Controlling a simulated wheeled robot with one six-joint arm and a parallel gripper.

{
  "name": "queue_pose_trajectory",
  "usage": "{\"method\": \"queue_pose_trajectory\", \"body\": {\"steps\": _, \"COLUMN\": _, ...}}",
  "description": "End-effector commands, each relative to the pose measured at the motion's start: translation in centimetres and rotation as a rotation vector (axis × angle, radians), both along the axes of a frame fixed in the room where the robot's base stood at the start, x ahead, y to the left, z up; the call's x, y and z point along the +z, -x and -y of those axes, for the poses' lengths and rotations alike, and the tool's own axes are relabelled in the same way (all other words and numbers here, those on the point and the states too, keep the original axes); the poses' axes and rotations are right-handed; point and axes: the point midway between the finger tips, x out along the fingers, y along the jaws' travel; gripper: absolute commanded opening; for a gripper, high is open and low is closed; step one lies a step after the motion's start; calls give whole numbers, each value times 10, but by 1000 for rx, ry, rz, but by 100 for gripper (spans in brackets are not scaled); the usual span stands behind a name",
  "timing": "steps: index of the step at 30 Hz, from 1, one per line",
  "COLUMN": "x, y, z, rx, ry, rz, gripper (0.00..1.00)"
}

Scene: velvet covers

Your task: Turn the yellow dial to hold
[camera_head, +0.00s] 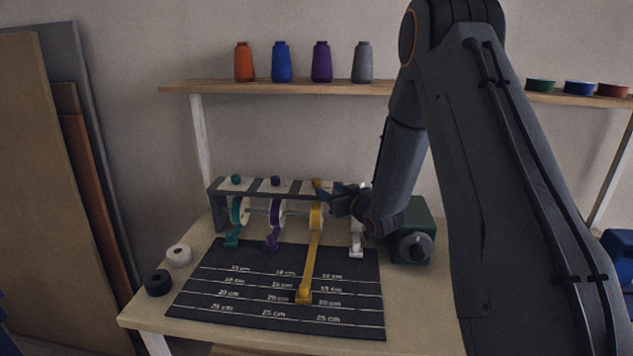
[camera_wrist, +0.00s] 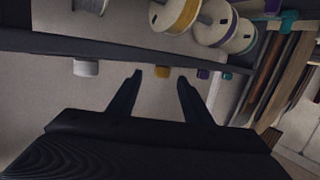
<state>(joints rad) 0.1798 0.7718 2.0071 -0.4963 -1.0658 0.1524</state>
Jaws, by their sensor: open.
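The yellow dial (camera_head: 317,183) sits on top of the rack's dark rail, above the yellow spool (camera_head: 316,216). A yellow ribbon (camera_head: 311,262) runs from that spool down the dark mat to a yellow end tab (camera_head: 304,296). My gripper (camera_head: 327,192) is just right of the yellow dial in the head view. No hold mark is readable.
A teal dial (camera_head: 236,179) and a purple dial (camera_head: 275,181) stand left along the rail; a white dial (camera_wrist: 86,68) shows in the wrist view. A green box (camera_head: 419,216) stands right of the rack. A shelf (camera_head: 290,87) with thread cones runs above.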

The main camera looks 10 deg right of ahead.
Motion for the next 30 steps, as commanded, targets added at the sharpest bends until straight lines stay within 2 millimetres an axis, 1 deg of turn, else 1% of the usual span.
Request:
{"method": "queue_pose_trajectory", "body": {"steps": 1, "x": -4, "y": -4, "z": 0, "rx": 18, "ry": -17, "rz": 36, "gripper": 45}}
{"method": "queue_pose_trajectory", "body": {"steps": 6, "x": -3, "y": -11, "z": -2, "rx": 67, "ry": -60, "rz": 138, "gripper": 45}}
{"method": "queue_pose_trajectory", "body": {"steps": 11, "x": -1, "y": -17, "z": -6, "rx": 83, "ry": -73, "rz": 168, "gripper": 45}}
{"method": "queue_pose_trajectory", "body": {"steps": 14, "x": 0, "y": -28, "z": -10, "rx": 84, "ry": -73, "rz": 168, "gripper": 45}}
{"method": "queue_pose_trajectory", "body": {"steps": 18, "x": 0, "y": -49, "z": -17, "rx": 83, "ry": -73, "rz": 168, "gripper": 45}}
{"method": "queue_pose_trajectory", "body": {"steps": 24, "x": 0, "y": -74, "z": -26, "rx": 83, "ry": -72, "rz": 167, "gripper": 45}}
{"method": "queue_pose_trajectory", "body": {"steps": 30, "x": 0, "y": -85, "z": -29, "rx": 81, "ry": -73, "rz": 167, "gripper": 45}}
